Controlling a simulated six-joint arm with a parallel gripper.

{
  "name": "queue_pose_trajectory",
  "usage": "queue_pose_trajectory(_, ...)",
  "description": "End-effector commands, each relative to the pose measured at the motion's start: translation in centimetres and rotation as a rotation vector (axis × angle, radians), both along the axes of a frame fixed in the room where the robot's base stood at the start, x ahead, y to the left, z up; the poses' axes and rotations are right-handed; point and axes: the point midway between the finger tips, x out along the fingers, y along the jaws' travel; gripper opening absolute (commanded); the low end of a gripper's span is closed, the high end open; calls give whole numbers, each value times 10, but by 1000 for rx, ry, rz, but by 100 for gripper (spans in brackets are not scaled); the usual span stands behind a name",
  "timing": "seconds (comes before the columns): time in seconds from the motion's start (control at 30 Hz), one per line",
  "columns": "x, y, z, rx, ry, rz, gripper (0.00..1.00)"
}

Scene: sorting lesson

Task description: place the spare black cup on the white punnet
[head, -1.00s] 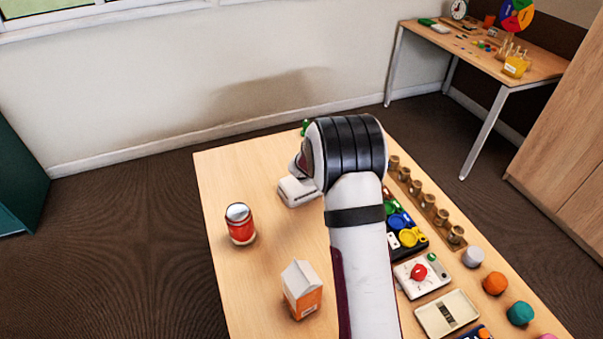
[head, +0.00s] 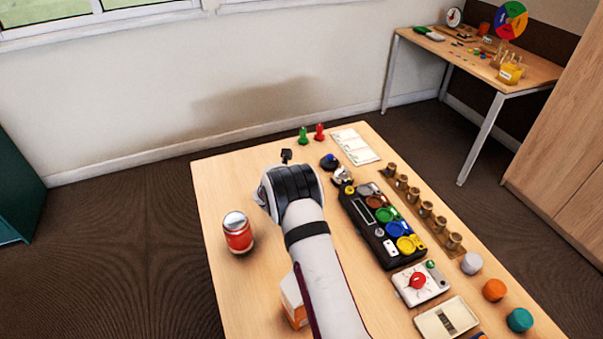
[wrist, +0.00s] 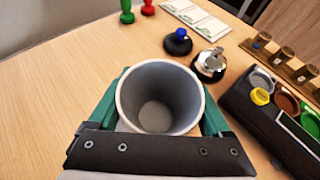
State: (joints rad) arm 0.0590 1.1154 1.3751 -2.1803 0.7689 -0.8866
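A cup (wrist: 160,112), dark grey inside with a lighter grey rim, stands mouth toward the camera in the wrist view. My gripper (wrist: 163,108) has its green fingers pressed to either side of it. The cup's outside is mostly hidden, so I cannot tell if it is black. In the head view my wrist hides the fingers and the cup. A black tray (head: 352,206) with round coloured wells lies right of my arm, and its corner shows in the wrist view (wrist: 243,118). I cannot make out a white punnet in either view.
A red jar (head: 238,235) stands left of my arm; an orange carton (head: 293,303) is partly behind it. Green (head: 303,135) and red (head: 319,132) pegs and a white card (head: 356,146) are at the back. A rack of brown cups (head: 440,222) stands right. The back-left tabletop is clear.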

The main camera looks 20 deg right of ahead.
Motion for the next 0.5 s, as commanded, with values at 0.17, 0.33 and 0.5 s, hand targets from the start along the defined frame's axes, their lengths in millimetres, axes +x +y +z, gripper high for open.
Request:
queue_pose_trajectory(0.17,0,0,0,0,0,0,100)
queue_pose_trajectory(0.33,0,0,3,0,-1,1,100)
queue_pose_trajectory(0.5,-16,16,17,-1,1,3,100)
